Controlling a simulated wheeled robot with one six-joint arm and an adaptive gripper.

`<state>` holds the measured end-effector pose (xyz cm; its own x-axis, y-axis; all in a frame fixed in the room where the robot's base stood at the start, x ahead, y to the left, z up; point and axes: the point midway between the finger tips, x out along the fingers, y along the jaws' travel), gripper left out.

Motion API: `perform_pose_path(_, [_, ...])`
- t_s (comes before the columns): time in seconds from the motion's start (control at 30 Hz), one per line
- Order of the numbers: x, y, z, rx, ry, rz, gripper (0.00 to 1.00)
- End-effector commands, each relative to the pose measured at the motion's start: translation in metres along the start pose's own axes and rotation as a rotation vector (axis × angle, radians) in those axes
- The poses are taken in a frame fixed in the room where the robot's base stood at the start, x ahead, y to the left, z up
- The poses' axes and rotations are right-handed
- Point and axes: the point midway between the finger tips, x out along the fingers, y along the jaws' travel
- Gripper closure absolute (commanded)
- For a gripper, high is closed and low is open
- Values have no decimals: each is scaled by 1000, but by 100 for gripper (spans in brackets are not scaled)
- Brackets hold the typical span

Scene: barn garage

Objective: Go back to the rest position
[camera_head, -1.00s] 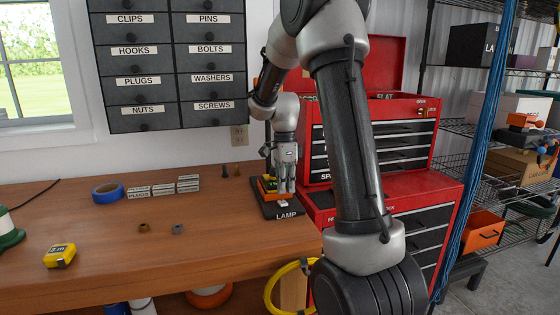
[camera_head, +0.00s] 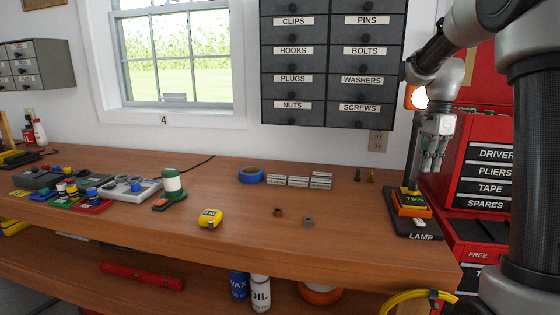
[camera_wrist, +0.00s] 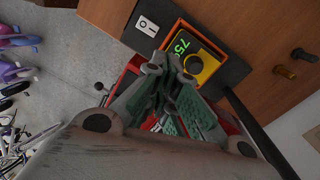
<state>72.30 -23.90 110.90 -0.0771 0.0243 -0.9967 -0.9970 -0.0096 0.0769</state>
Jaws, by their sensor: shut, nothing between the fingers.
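My gripper (camera_head: 431,170) is shut and empty, pointing down above the lamp base (camera_head: 402,226) at the right end of the bench. A small gap shows between the fingertips and the orange-and-yellow dimmer box (camera_head: 411,208), whose green display reads 75%. The lamp bulb (camera_head: 419,98) glows behind my arm. In the wrist view, the closed fingers (camera_wrist: 165,85) overlap part of the dimmer box (camera_wrist: 212,86) and its dark knob (camera_wrist: 193,65). The white rocker switch (camera_wrist: 147,26) is beside the box.
The red tool chest (camera_head: 485,160) stands close to my arm on the right. A yellow tape measure (camera_head: 210,218), blue tape roll (camera_head: 250,175) and labelled blocks (camera_head: 298,181) lie on the bench (camera_head: 340,240). The bench middle is mostly clear.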

Motion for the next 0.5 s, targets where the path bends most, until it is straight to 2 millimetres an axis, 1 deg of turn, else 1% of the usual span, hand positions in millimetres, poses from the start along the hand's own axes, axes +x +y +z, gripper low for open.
perform_pose_path(0.07, [18, 8, 1, -174, -5, 17, 100])
perform_pose_path(0.1, [24, 16, 3, -276, -6, 20, 100])
perform_pose_path(0.17, [28, 30, 6, -429, -4, 14, 100])
perform_pose_path(0.27, [28, 63, 19, -702, 13, -13, 100])
perform_pose_path(0.3, [27, 79, 25, -817, 26, -29, 100])
perform_pose_path(0.37, [24, 103, 34, -970, 50, -53, 100])
perform_pose_path(0.4, [23, 119, 40, -1065, 68, -69, 100])
perform_pose_path(0.47, [22, 144, 49, -1197, 101, -94, 100])
perform_pose_path(0.5, [22, 160, 55, -1275, 126, -112, 100])
